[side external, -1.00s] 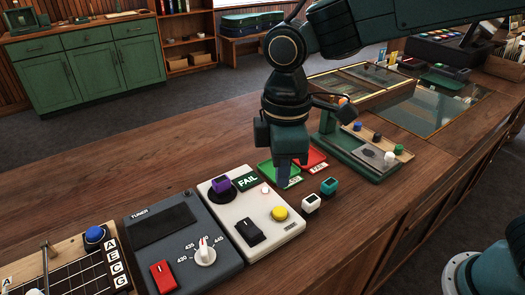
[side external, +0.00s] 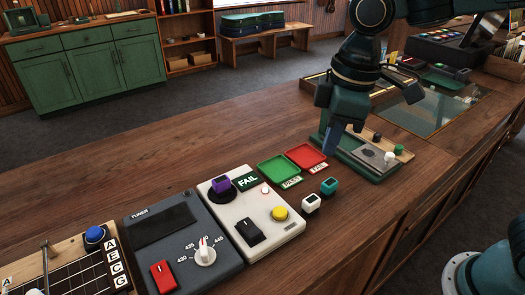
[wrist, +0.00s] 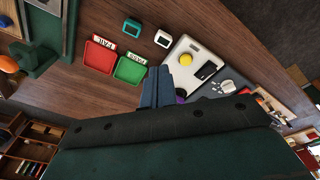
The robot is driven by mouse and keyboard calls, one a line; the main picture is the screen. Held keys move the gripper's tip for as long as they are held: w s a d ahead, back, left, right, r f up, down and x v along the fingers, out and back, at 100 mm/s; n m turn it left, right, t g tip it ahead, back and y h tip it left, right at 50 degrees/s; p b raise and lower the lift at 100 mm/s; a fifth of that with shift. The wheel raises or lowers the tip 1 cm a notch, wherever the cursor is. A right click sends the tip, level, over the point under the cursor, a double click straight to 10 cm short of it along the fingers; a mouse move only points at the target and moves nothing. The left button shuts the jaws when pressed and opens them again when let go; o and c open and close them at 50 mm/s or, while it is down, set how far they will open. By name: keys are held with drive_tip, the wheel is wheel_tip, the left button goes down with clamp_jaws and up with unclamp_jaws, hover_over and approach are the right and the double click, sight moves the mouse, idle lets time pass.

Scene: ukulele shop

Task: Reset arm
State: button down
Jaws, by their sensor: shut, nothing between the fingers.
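My gripper (side external: 332,138) hangs above the counter at the right in the side view, in front of a green stand and apart from everything below it. Its blue fingers are shut with nothing between them. They also show in the wrist view (wrist: 158,88), pointing toward the counter. My arm reaches up to the top right in the side view.
Below are the green tray (side external: 279,170), red tray (side external: 306,157), white block (side external: 310,203), teal block (side external: 329,187), and white tester (side external: 262,240) holding a purple block (side external: 221,185). The tuner (side external: 165,232) is left. The green stand (side external: 355,160) is close to my gripper. The counter's left back is clear.

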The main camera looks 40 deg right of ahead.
drive_tip(key=s+d+m+t, duration=0.4)
drive_tip(key=s+d+m, duration=0.4)
drive_tip(key=s+d, duration=0.6)
drive_tip(key=shift+d+r+m+h, duration=0.3)
drive_tip(key=shift+d+r+m, duration=0.15)
drive_tip(key=shift+d, duration=0.1)
